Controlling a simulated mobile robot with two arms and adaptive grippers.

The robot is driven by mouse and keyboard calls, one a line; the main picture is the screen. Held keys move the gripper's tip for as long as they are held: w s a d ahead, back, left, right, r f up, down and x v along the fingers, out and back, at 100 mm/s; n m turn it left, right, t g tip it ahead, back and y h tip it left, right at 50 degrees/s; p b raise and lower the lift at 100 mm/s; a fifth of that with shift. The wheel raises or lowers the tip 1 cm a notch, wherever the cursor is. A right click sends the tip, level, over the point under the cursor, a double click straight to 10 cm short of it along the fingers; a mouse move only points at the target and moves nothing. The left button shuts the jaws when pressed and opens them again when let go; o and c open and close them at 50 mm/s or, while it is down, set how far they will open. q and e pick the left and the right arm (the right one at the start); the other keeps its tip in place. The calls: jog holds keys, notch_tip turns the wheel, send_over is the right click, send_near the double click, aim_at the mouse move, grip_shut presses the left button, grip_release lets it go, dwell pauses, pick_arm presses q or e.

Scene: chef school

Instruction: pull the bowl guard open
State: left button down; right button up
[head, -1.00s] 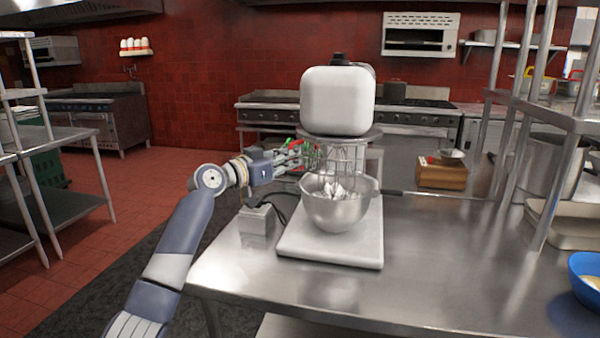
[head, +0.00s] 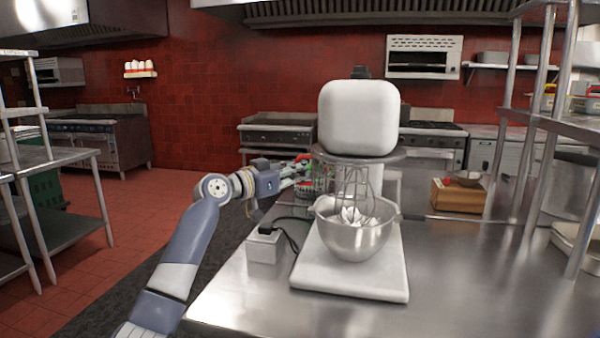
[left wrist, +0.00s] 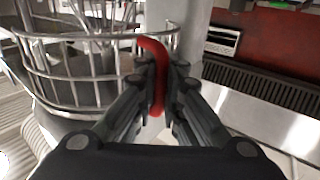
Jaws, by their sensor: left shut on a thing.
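The stand mixer (head: 358,118) has a white head over a steel bowl (head: 357,238) with the whisk hanging into it. The wire bowl guard (head: 340,180) hangs below the head; its bars fill the left of the left wrist view (left wrist: 75,88). A red handle (left wrist: 158,75) is fixed to the guard's rim. My left gripper (head: 300,172) is at the left of the guard. In the left wrist view its fingers (left wrist: 160,98) are shut on the red handle, one on each side. My right gripper is in neither view.
The mixer's white base (head: 350,280) stands on a steel table (head: 465,285). A small box with a cable (head: 263,246) stands left of the base. A wooden box (head: 458,196) and a steel shelf rack (head: 560,125) are at the right. The front right tabletop is clear.

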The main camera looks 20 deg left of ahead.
pick_arm(q)
jog(key=shift+a, duration=0.2)
jog(key=c, duration=2)
grip_release()
jog(key=o, duration=0.3)
jog(key=shift+s+a, duration=0.1)
jog(key=shift+a, duration=0.1)
jog(key=shift+d, duration=0.2)
jog(key=v, duration=1.2)
jog(key=shift+a, duration=0.1)
